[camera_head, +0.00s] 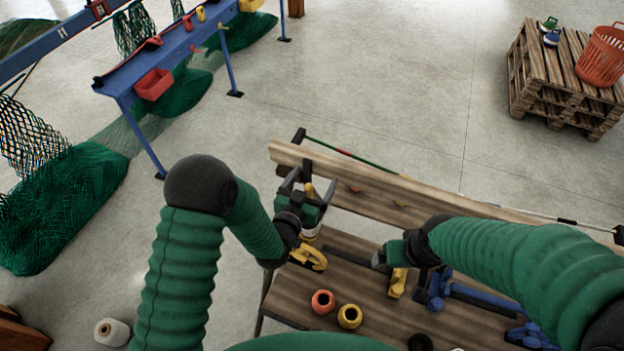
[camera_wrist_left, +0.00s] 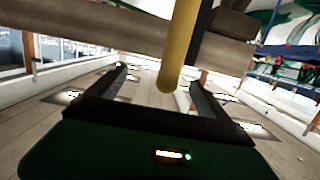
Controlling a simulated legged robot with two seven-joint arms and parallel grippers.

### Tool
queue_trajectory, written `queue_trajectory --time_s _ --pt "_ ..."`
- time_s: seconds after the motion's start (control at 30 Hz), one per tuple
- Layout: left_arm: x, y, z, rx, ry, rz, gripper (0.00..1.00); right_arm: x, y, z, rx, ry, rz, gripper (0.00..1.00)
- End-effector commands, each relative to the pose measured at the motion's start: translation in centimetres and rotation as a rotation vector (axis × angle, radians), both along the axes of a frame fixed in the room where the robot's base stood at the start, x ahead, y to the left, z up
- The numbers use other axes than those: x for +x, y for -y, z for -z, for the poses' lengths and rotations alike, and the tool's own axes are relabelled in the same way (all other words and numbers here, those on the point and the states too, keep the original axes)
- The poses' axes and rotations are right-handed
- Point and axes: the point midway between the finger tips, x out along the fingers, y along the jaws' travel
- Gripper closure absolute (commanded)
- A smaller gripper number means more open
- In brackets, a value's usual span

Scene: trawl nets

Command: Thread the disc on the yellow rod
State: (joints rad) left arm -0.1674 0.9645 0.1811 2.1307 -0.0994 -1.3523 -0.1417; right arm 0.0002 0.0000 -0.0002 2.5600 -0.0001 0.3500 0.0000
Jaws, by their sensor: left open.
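The yellow rod (camera_wrist_left: 180,45) comes down from the top of the left wrist view, and its rounded end lies between the two fingers. My left gripper (camera_wrist_left: 158,80) is open, with a finger on each side of the rod and a gap to both. In the head view the left gripper (camera_head: 309,180) is over the back left of the bench, with a bit of the yellow rod (camera_head: 309,191) between its fingers. I cannot make out a disc for certain; pale and yellow parts show just below this gripper. My right gripper (camera_head: 384,258) is over the bench middle, its fingers mostly hidden.
The wooden bench (camera_head: 375,305) carries a yellow clamp (camera_head: 312,258), an orange ring-like spool (camera_head: 322,302), a yellow one (camera_head: 349,316), a yellow tool (camera_head: 398,282) and a blue clamp (camera_head: 437,287). A raised plank (camera_head: 365,172) runs along its back.

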Motion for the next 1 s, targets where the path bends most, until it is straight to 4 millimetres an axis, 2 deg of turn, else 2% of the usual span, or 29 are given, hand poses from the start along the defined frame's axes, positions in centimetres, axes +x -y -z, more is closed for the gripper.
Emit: queue_trajectory --time_s 0.13,0.23,0.5,0.63,0.7,0.8,0.9,1.0 --pt "-0.3 -0.3 0.1 0.000 -0.001 -0.001 0.11 0.0 0.0 0.2 0.000 0.000 0.000 0.11" --pt "-1.7 -0.8 0.1 0.000 -0.001 -0.001 0.11 0.0 0.0 0.9 0.000 0.000 0.000 0.11" --pt "-7.8 -2.9 -0.8 0.003 0.000 0.000 0.11 0.0 0.0 3.3 0.000 0.000 0.000 0.11" --pt "-10.5 -3.9 -1.7 0.005 -0.003 0.000 0.11 0.0 0.0 2.7 0.000 0.000 0.000 0.11" --pt "-11.1 -4.1 -2.6 0.006 -0.008 -0.001 0.11 0.0 0.0 0.0 0.000 0.000 0.000 0.11" --pt "-12.1 -4.5 -2.9 0.006 -0.008 0.000 0.11 0.0 0.0 -2.2 0.000 0.001 0.000 0.11" --pt "-13.3 -5.0 -2.9 0.006 -0.009 0.000 0.11 0.0 0.0 -4.0 0.000 0.001 0.000 0.11" --pt "-14.5 -5.4 -2.8 0.007 -0.006 0.001 0.11 0.0 0.0 -5.0 0.000 0.001 0.000 0.11"
